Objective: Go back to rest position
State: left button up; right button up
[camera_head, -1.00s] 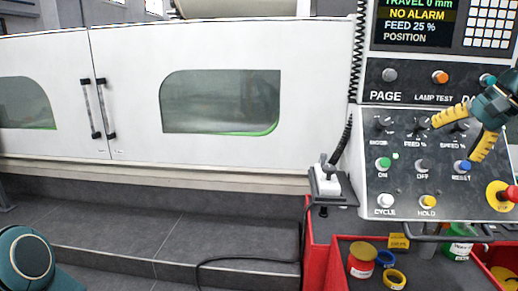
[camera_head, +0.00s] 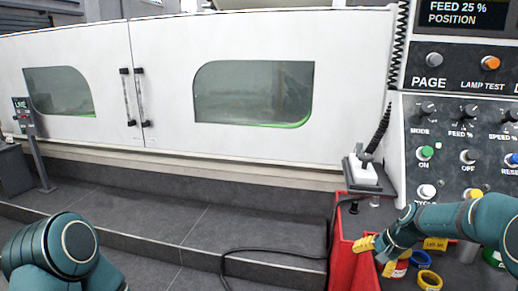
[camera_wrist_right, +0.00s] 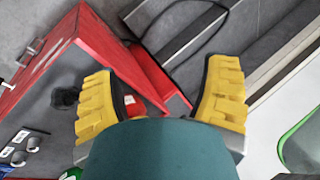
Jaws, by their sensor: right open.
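My right gripper (camera_head: 376,252) has yellow fingers and shows at the lower right of the head view, in front of the red cart (camera_head: 350,262). In the right wrist view its two yellow fingers (camera_wrist_right: 165,88) are spread wide apart with nothing held between them. The right arm comes in from the right edge, below the control panel. My left arm (camera_head: 65,250) shows only as teal links at the lower left; its gripper is out of the picture.
The control panel (camera_head: 450,175) with knobs and buttons stands at the right. A white pendant (camera_head: 362,172) with a coiled cord rests beside it. The cart holds yellow and blue tape rolls (camera_head: 429,279). A white machine with doors (camera_head: 165,85) fills the back.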

jog(key=s+a+f+n+b, duration=0.1)
jog(key=s+a+f, duration=0.1)
jog(key=a+f, duration=0.3)
jog(key=s+a+f+b, duration=0.1)
jog(key=s+a+f, duration=0.2)
jog(key=f, duration=0.5)
jog(key=s+a+f+n+b, duration=0.1)
jog(key=s+a+f+n, duration=0.1)
jog(key=s+a+f, duration=0.5)
jog(key=s+a+f+n+g+b, duration=0.1)
jog(key=s+a+f+n+b, duration=0.1)
jog(key=s+a+f, duration=0.5)
jog(key=s+f, duration=0.1)
jog(key=s, duration=0.5)
jog(key=shift+s+n+b, duration=0.3)
